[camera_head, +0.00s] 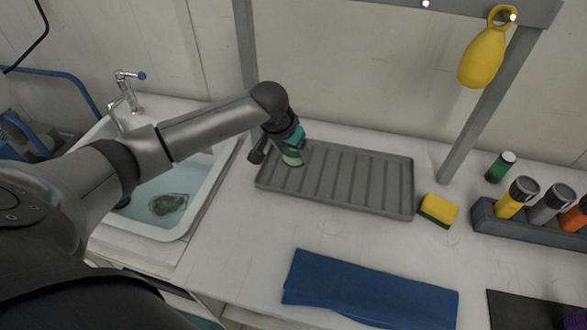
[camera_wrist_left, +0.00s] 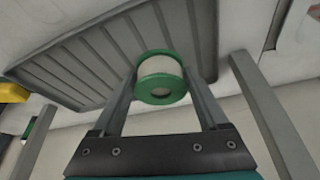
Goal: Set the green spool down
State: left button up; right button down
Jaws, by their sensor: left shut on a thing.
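The green spool (camera_head: 292,158), with green flanges and a pale white middle, is at the left end of the grey ribbed tray (camera_head: 400,180). My left gripper (camera_head: 289,150) is shut on it. The left wrist view shows the spool (camera_wrist_left: 160,66) between the two fingers of my left gripper (camera_wrist_left: 163,82), one on each side, with the ribbed tray (camera_wrist_left: 80,60) behind it. I cannot tell whether the spool touches the tray. My right gripper is not in view.
A sink (camera_head: 190,215) with water and a dark object lies left of the tray. A yellow sponge (camera_head: 438,209), a green-banded dark cylinder (camera_head: 500,167) and a rack (camera_head: 530,232) of torch-like cylinders are to the right. A blue cloth (camera_head: 365,290) lies in front. The tray's right part is clear.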

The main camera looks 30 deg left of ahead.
aim_at(293, 177)
pick_arm(q)
jog(key=shift+f+b, duration=0.45)
jog(key=shift+f, duration=2.3)
jog(key=shift+f, duration=0.1)
jog(key=o, duration=1.3)
jog(key=shift+r, duration=0.25)
jog(key=p+v, duration=0.2)
jog(key=v, duration=0.9)
jog(key=shift+s+r+p, duration=0.25)
jog(key=shift+r+p, duration=0.05)
jog(key=shift+p, duration=0.1)
